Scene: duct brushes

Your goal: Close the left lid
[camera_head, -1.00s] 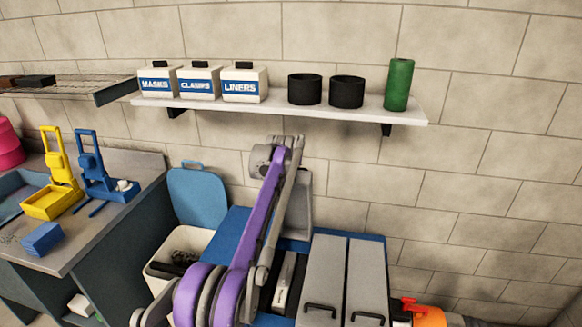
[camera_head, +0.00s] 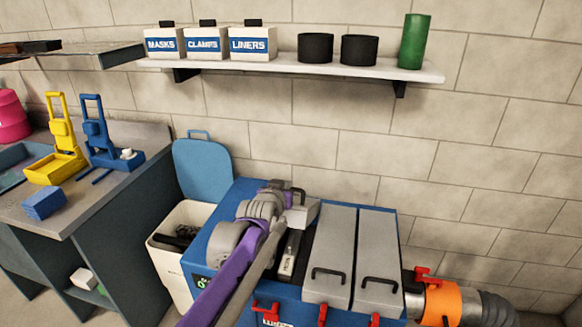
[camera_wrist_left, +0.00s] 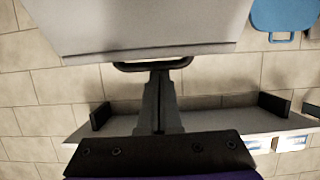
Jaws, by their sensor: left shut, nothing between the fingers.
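The left lid (camera_head: 303,216) is a grey panel standing raised over the left opening of the blue box (camera_head: 226,214), partly hidden by my arm in the head view. In the left wrist view the lid (camera_wrist_left: 140,28) fills the top, with its dark handle (camera_wrist_left: 152,66) along its edge. My left gripper (camera_wrist_left: 158,78) is shut and empty, with its fingertips at the middle of the handle; I cannot tell whether they touch. In the head view the gripper (camera_head: 285,190) is small and partly hidden at the lid's top. My right gripper is not in view.
Two grey lids with black handles, the middle one (camera_head: 328,250) and the right one (camera_head: 377,255), lie closed. The open left slot (camera_head: 290,255) shows a dark inside. A white bin (camera_head: 176,252) with a blue lid stands left. A wall shelf (camera_head: 290,65) hangs above.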

